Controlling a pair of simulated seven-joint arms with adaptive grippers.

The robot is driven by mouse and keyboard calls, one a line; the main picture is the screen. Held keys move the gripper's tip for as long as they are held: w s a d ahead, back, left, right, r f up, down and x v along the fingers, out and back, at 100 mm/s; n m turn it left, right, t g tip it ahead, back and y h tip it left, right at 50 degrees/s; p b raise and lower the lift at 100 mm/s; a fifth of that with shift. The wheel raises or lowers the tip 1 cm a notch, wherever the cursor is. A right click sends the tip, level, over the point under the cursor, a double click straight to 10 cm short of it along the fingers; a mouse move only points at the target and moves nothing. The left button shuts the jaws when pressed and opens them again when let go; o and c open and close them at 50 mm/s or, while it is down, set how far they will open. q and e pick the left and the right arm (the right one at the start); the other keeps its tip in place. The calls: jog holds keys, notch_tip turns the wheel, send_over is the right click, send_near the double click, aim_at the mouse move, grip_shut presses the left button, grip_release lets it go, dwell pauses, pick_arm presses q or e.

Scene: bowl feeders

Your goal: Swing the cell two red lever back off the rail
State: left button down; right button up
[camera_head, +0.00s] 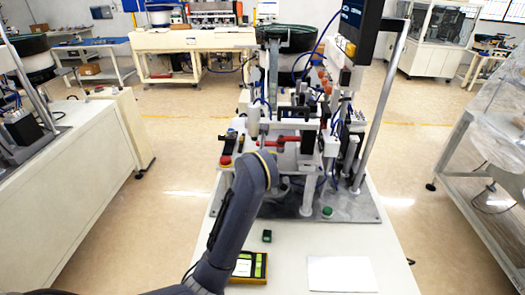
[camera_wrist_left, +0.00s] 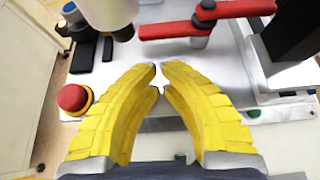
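A red lever (camera_wrist_left: 170,30) lies nearly level on a dark pivot at the top of the left wrist view. A second red bar (camera_wrist_left: 240,9) sits above and right of it. In the head view, a red lever (camera_head: 287,139) shows on the middle of the machine. I cannot tell which cell each belongs to. My left gripper (camera_wrist_left: 160,76) has yellow fingers with tips almost together, nothing between them, below the red lever and apart from it. In the head view my left arm hides this gripper. My right gripper is in neither view.
A red push button (camera_wrist_left: 72,98) stands left of the fingers; it also shows in the head view (camera_head: 225,160). A green button (camera_head: 327,212) is at the machine's front right. A yellow case (camera_head: 250,266) and white sheet (camera_head: 341,274) lie on the front table.

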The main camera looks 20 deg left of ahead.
aim_at(280, 141)
pick_arm(q)
jog(key=shift+w+a+r, duration=0.1)
jog(key=shift+w+a, duration=0.15)
jog(key=shift+w, duration=0.65)
jog(key=shift+w+a, duration=0.2)
jog(key=shift+w, duration=0.7)
jog(key=shift+w+a, duration=0.6)
jog(key=shift+w, duration=0.15)
jog(key=shift+s+d, duration=0.15)
